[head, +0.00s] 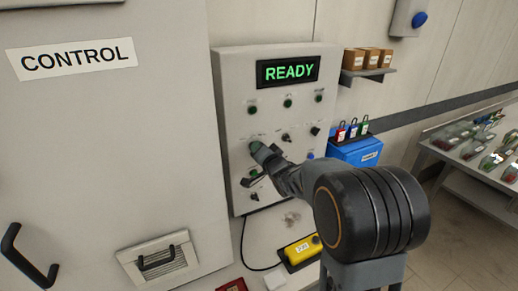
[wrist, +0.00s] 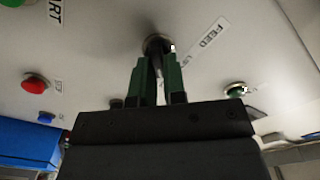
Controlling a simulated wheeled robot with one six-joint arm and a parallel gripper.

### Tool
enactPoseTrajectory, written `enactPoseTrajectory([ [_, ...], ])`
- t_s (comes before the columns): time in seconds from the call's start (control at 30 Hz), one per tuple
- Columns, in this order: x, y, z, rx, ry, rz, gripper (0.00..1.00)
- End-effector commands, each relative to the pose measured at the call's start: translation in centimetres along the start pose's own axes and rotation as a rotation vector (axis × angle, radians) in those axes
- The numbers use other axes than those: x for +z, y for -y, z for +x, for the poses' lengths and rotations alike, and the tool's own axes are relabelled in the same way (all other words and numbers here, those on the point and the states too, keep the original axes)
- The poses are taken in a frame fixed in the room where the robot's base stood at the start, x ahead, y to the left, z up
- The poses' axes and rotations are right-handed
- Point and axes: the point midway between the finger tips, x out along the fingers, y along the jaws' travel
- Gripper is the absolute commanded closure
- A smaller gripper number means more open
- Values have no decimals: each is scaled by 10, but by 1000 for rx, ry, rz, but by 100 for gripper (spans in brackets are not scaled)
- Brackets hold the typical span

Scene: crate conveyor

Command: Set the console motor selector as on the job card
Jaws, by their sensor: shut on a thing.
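The console (head: 231,85) is a light grey panel with a display (head: 289,71) reading READY in green. My gripper (head: 256,152) is at the left middle of the panel face. In the wrist view my gripper (wrist: 158,72) has its green fingers on both sides of a dark selector knob (wrist: 155,47) and is shut on it. A label (wrist: 207,38) beside this knob reads FEED, with more text too small to read. The knob's pointer direction is hard to tell. Other dark knobs (head: 287,138) sit to the right on the panel. I cannot make out a job card.
A red button (wrist: 36,86) and a green button (wrist: 236,89) flank the knob. Below the console are a yellow pendant (head: 301,249) and its cable. To the right are a blue box (head: 355,152) with padlocks, a box shelf (head: 369,74) and a parts table (head: 470,152).

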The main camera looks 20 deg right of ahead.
Motion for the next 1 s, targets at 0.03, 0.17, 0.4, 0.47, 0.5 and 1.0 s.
enactPoseTrajectory([
  [0.03,0,0,0,-1,0,11,100],
  [0.17,0,0,0,-1,0,30,100],
  [0.4,0,0,0,-1,0,38,100],
  [0.47,0,0,0,-1,0,38,100],
  [0.5,0,0,0,-1,0,38,100],
  [1.0,0,0,0,0,0,37,63],
])
